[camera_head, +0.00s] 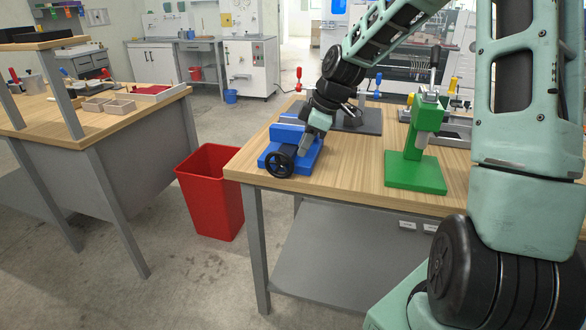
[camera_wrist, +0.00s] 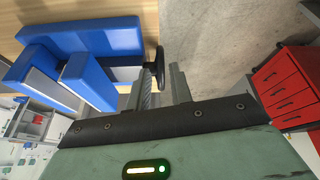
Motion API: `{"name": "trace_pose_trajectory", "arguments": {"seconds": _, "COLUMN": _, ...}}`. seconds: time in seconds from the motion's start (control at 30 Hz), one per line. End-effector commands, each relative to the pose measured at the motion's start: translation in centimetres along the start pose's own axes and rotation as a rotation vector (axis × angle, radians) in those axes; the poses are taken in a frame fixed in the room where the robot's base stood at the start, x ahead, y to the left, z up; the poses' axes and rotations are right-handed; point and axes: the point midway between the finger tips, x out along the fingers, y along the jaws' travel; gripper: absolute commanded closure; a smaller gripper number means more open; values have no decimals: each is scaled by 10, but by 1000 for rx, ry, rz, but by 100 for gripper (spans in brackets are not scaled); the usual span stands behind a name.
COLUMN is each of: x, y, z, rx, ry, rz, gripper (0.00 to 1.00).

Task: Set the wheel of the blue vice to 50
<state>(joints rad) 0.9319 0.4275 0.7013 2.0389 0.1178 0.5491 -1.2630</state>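The blue vice (camera_head: 291,148) stands at the left front corner of the wooden table. Its black handwheel (camera_head: 279,164) faces the front edge. In the wrist view the blue vice (camera_wrist: 85,45) fills the upper left, with the black wheel (camera_wrist: 159,68) seen nearly edge-on. My gripper (camera_head: 304,147) is low over the vice, just behind and right of the wheel in the head view. In the wrist view its grey fingers (camera_wrist: 160,78) are apart, with the wheel near their tips. I cannot tell whether they touch it. No wheel scale or number is readable.
A green press (camera_head: 421,145) stands right of the vice on the table (camera_head: 350,185). A dark grey plate with a device (camera_head: 362,120) lies behind. A red bin (camera_head: 211,192) stands on the floor left of the table. Some table surface between vice and press is clear.

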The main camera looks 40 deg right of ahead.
Motion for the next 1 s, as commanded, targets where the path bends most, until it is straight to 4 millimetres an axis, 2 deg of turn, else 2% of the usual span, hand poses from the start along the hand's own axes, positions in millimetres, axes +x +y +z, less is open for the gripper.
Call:
{"name": "trace_pose_trajectory", "arguments": {"seconds": 0.03, "x": 13, "y": -1, "z": 0, "rx": 0, "ry": 1, "rz": -6, "gripper": 78}}
{"name": "trace_pose_trajectory", "arguments": {"seconds": 0.2, "x": 46, "y": -1, "z": 0, "rx": 0, "ry": 0, "rz": -4, "gripper": 78}}
{"name": "trace_pose_trajectory", "arguments": {"seconds": 0.4, "x": 71, "y": 0, "z": 0, "rx": 0, "ry": 0, "rz": -2, "gripper": 78}}
{"name": "trace_pose_trajectory", "arguments": {"seconds": 0.57, "x": 79, "y": 0, "z": 0, "rx": 0, "ry": 0, "rz": -1, "gripper": 78}}
{"name": "trace_pose_trajectory", "arguments": {"seconds": 0.83, "x": 79, "y": 0, "z": 0, "rx": 1, "ry": 0, "rz": 0, "gripper": 78}}
{"name": "trace_pose_trajectory", "arguments": {"seconds": 0.87, "x": 79, "y": 0, "z": 0, "rx": 1, "ry": 0, "rz": 0, "gripper": 84}}
{"name": "trace_pose_trajectory", "arguments": {"seconds": 0.9, "x": 79, "y": 0, "z": 0, "rx": 1, "ry": 0, "rz": 0, "gripper": 95}}
{"name": "trace_pose_trajectory", "arguments": {"seconds": 0.93, "x": 79, "y": 0, "z": 0, "rx": 1, "ry": 0, "rz": 0, "gripper": 100}}
{"name": "trace_pose_trajectory", "arguments": {"seconds": 1.0, "x": 79, "y": 0, "z": 0, "rx": 1, "ry": 0, "rz": 0, "gripper": 100}}
